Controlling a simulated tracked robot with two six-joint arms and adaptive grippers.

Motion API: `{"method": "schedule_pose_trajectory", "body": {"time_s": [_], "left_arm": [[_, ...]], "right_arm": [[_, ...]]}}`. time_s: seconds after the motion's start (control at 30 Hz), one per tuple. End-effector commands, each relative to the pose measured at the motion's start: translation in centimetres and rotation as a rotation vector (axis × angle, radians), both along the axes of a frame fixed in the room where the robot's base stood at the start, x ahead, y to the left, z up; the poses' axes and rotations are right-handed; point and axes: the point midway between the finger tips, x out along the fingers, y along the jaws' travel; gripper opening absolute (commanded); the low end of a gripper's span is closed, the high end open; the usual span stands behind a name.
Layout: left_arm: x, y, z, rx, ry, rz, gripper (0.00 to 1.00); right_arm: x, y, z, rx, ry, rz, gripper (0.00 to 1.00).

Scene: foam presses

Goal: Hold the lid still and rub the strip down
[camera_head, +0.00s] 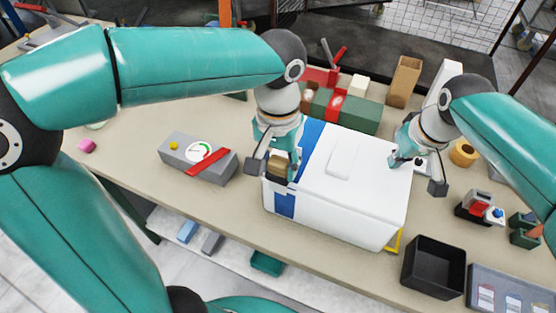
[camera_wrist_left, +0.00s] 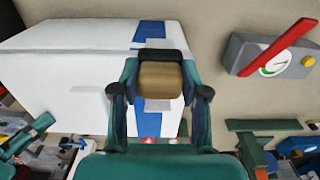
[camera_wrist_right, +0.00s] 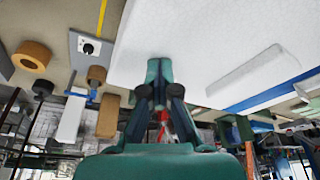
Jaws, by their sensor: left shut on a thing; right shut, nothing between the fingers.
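A white box with a white lid (camera_head: 352,165) stands on the table. A blue strip (camera_head: 311,138) crosses the lid's left end and shows again on the front wall; it also shows in the left wrist view (camera_wrist_left: 149,124). My left gripper (camera_head: 279,166) is shut on a tan block with a dark edge (camera_wrist_left: 160,78), over the strip near the lid's front edge. Block and gripper hide part of the strip; contact is not clear. My right gripper (camera_head: 414,170) is shut and empty at the lid's right end; its closed tips (camera_wrist_right: 158,70) overlap the lid, but touch is unclear.
A grey gauge box with a red bar (camera_head: 198,158) lies left of the white box. A black bin (camera_head: 433,266) and a grey tray (camera_head: 508,291) are at the front right. A green box (camera_head: 345,110) and a cardboard box (camera_head: 404,82) stand behind. Bare table lies front left.

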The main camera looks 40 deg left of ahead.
Motion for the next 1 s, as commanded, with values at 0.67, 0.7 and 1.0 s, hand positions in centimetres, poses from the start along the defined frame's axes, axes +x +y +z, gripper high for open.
{"method": "schedule_pose_trajectory", "body": {"time_s": [0.67,0.7,1.0], "left_arm": [[2.0,0.5,-0.1,0.0,0.0,0.001,0.17],[2.2,0.5,-0.1,0.0,-0.001,0.001,0.17],[3.2,0.8,-0.3,0.001,-0.003,-0.001,0.17]], "right_arm": [[-0.2,-0.1,-0.7,-0.009,0.013,0.002,0.0],[-0.2,-0.1,-0.7,-0.009,0.013,0.002,0.0],[-0.2,-0.1,-0.6,-0.009,0.013,0.002,0.0]]}}
